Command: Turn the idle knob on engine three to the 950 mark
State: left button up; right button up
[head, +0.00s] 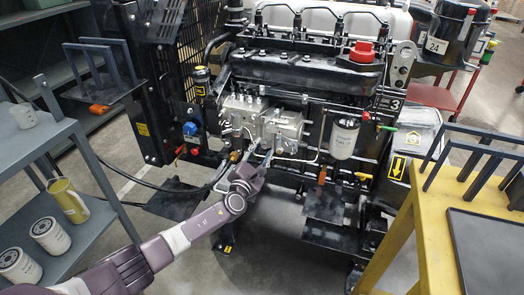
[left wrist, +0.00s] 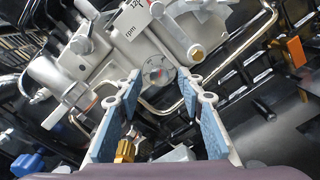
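Engine three (head: 310,72), a black diesel engine with a "3" plate (head: 389,104), stands in the middle of the head view. A grey metal pump housing (head: 285,130) is on its near side. In the left wrist view a small round grey knob (left wrist: 158,72) with a red mark sits on the housing, below a plate lettered "rpm" (left wrist: 133,22). My left gripper (head: 264,160) reaches the housing. In the left wrist view its blue-padded fingers (left wrist: 158,84) are apart, with the knob between or just beyond the tips. I cannot tell contact. The 950 mark is not readable. My right gripper is not in view.
A grey shelf cart (head: 35,150) with a yellow jug (head: 68,200) and white filters (head: 50,236) stands left. A yellow table (head: 430,245) with a dark tray stands right. A white filter (head: 343,138) hangs beside the pump, and cables run left of my arm.

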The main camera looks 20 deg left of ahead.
pick_arm(q)
jog(key=s, duration=1.2)
jog(key=shift+a, duration=0.2)
jog(key=shift+c, duration=0.2)
